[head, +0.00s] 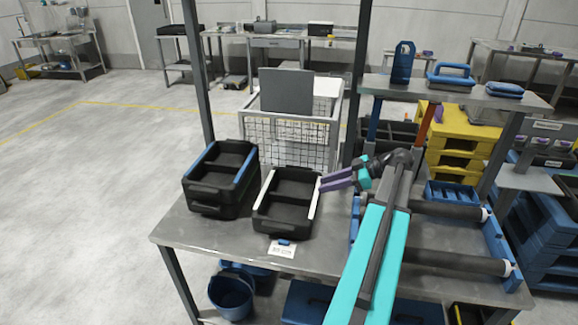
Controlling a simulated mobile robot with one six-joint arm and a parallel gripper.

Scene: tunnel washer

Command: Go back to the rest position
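My gripper (322,184) has purple fingers and a teal body. It is at the right rim of a black tray with a pale right edge (287,201), pointing left, and overlaps that rim in the picture. I cannot tell whether it touches the rim. The fingers look close together, and nothing is visible between them. The tray looks empty and stands on the grey metal table (196,240). My arm reaches up from the bottom of the picture, across the table's right half.
Stacked black trays with blue edges (219,178) stand left of the pale-edged tray. A label card (281,249) lies in front. A wire cage (287,139) is behind. A shelf (452,88) with blue items and the roller frame (456,262) are right. Floor at left is clear.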

